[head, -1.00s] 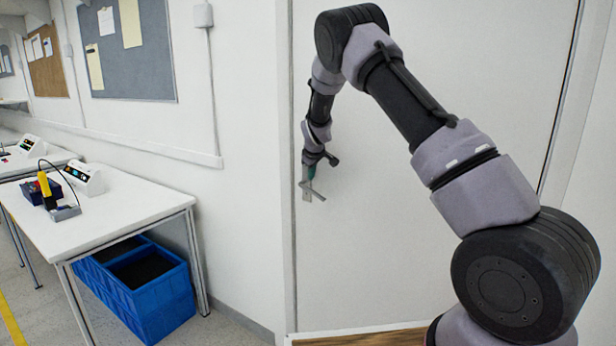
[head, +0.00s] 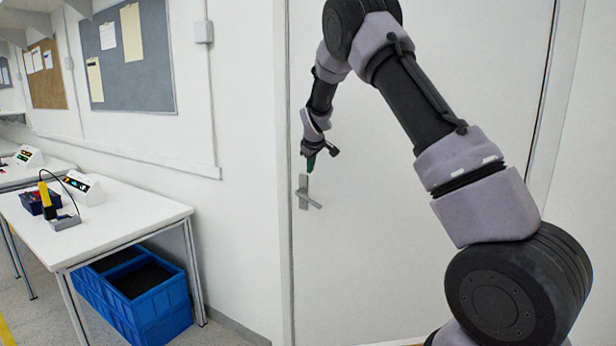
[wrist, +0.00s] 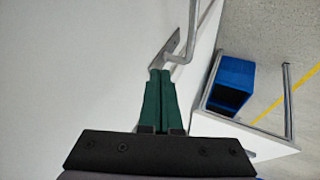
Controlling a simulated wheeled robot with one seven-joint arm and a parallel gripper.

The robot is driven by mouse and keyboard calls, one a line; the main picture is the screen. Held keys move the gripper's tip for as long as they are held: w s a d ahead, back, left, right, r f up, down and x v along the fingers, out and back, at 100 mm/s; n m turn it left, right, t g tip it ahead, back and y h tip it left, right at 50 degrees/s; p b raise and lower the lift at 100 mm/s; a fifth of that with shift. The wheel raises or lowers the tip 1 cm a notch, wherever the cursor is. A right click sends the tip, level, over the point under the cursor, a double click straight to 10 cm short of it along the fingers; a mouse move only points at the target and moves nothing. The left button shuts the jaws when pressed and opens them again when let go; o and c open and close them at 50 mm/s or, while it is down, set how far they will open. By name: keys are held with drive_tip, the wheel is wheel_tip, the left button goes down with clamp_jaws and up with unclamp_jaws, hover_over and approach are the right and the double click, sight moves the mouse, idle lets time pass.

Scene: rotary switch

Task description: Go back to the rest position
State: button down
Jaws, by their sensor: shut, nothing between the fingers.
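My gripper (head: 311,166) hangs from my arm in front of the white door (head: 400,240), just above the grey door handle (head: 306,195). In the wrist view, the two green fingers of my gripper (wrist: 160,75) are together with nothing between them. The handle's plate and lever (wrist: 176,52) show just beyond the fingertips. The lever points to the right and slightly down in the head view. I cannot tell whether the fingertips touch the plate. No rotary switch can be made out for certain.
A white table (head: 110,235) on the left bears a yellow tool (head: 45,195) and a device with coloured buttons (head: 82,187). Blue crates (head: 150,300) stand under it. A grey pinboard (head: 130,60) hangs on the wall. The floor between table and door looks clear.

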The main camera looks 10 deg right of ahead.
drive_tip(key=s+d+r+m+y, duration=0.1)
drive_tip(key=s+d+r+m, duration=0.35)
drive_tip(key=s+r, duration=0.55)
drive_tip(key=s+d+r+m+y, duration=0.1)
drive_tip(key=s+d+r+m, duration=0.3)
drive_tip(key=s+r, duration=0.6)
drive_tip(key=s+d+m, duration=0.1)
drive_tip(key=s+m, duration=0.1)
drive_tip(key=s, duration=1.2)
drive_tip(key=s+d+f+m, duration=0.1)
drive_tip(key=s+m, duration=0.1)
drive_tip(key=s, duration=1.3)
drive_tip(key=shift+s+d, duration=0.25)
drive_tip(key=shift+s, duration=0.05)
drive_tip(key=shift+m, duration=0.25)
